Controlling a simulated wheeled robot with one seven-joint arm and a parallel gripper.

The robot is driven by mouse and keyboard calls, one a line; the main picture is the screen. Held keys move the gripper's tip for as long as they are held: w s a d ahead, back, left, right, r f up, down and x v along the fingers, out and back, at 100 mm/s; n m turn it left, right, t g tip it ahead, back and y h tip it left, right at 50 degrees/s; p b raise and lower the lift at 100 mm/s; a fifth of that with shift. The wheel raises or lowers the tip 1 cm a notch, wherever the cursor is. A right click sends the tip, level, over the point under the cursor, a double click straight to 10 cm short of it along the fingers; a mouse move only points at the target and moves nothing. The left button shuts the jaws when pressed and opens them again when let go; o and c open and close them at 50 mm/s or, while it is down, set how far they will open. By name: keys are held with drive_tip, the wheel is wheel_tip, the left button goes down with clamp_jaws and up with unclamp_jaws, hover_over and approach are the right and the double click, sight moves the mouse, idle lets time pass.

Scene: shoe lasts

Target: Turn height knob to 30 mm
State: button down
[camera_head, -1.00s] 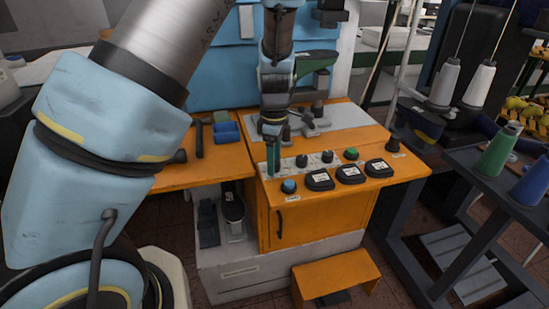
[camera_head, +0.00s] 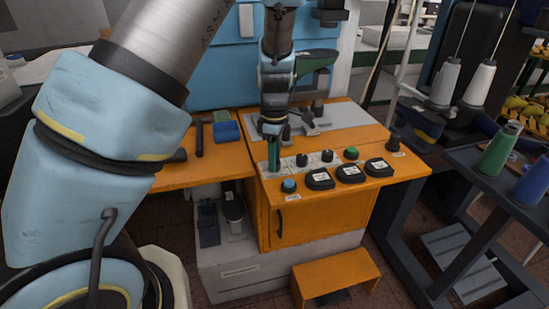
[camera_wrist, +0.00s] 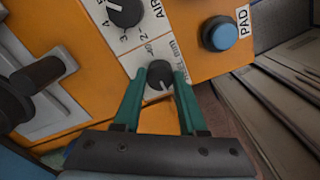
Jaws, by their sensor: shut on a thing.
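The height knob (camera_wrist: 158,84) is a small dark knob with a white pointer line on a white scale plate; print reading "mm" shows beside it in the wrist view. My gripper (camera_wrist: 158,78) has green fingers, one on each side of the knob, shut on it. In the head view my gripper (camera_head: 273,160) points straight down at the left end of the knob row, and its fingers hide the knob there.
An "AIR" knob (camera_wrist: 124,12) sits close by, and a blue "PAD" button (camera_wrist: 220,33) is on the orange panel. In the head view, more knobs (camera_head: 327,156), a green button (camera_head: 351,153) and black pads (camera_head: 320,179) line the console. A dark post (camera_wrist: 38,76) stands at left.

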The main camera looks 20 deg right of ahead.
drive_tip(key=shift+m, duration=0.3)
drive_tip(key=m, duration=0.3)
drive_tip(key=shift+m, duration=0.3)
drive_tip(key=m, duration=0.4)
drive_tip(key=shift+b, duration=0.35)
drive_tip(key=m, duration=0.5)
drive_tip(key=shift+b, duration=0.35)
drive_tip(key=shift+m, duration=2.2)
drive_tip(key=shift+c, duration=2.3)
unclamp_jaws()
